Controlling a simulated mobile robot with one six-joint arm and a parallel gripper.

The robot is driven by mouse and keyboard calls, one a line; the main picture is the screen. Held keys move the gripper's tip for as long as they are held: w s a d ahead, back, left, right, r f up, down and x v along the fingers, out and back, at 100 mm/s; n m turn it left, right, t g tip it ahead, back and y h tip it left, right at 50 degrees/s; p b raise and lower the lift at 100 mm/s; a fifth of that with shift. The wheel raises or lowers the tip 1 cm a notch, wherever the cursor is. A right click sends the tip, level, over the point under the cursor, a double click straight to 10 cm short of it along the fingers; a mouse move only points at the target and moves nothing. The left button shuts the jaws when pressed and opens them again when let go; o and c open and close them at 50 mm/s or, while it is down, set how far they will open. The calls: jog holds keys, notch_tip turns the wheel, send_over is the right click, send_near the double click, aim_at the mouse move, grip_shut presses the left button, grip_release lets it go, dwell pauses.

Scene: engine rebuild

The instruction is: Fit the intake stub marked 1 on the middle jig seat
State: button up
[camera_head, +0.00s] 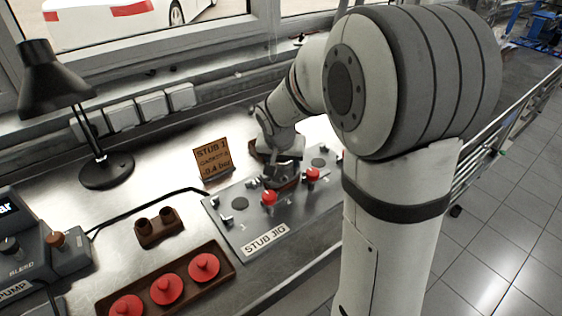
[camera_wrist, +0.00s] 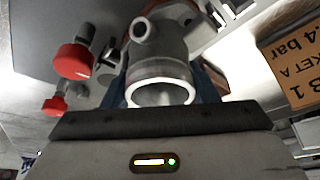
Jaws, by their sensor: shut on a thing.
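The grey stub jig (camera_head: 232,228) lies on the bench with its label facing me. Dark round seats show at its left (camera_head: 240,203) and right (camera_head: 319,162); the middle of the jig is hidden behind my gripper (camera_head: 284,176). My gripper is low over that middle. In the wrist view, the blue fingers of my gripper (camera_wrist: 163,88) are shut on a grey metal stub (camera_wrist: 158,62) with a round open end and a small side port. No mark is readable on the stub. I cannot tell whether it touches the seat.
Red knobs (camera_head: 268,197) (camera_head: 312,174) stand on the jig close to my gripper. An orange card (camera_head: 213,160) reading "STUB 1, gasket A, 0.4 bar" stands behind it. A brown tray (camera_head: 222,251) of red parts, a brown two-cup block (camera_head: 158,230), a lamp (camera_head: 105,171) and a pump box (camera_head: 28,262) are left.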

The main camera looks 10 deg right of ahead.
jog(key=shift+f+b, duration=0.2)
jog(key=shift+b, duration=0.2)
dwell(0.4)
jog(key=o, duration=1.3)
jog(key=shift+w+r+p, duration=0.1)
jog(key=shift+r+p, duration=1.15)
jog(key=shift+r, duration=0.75)
jog(key=shift+r+p, duration=1)
jog(key=shift+r, duration=0.8)
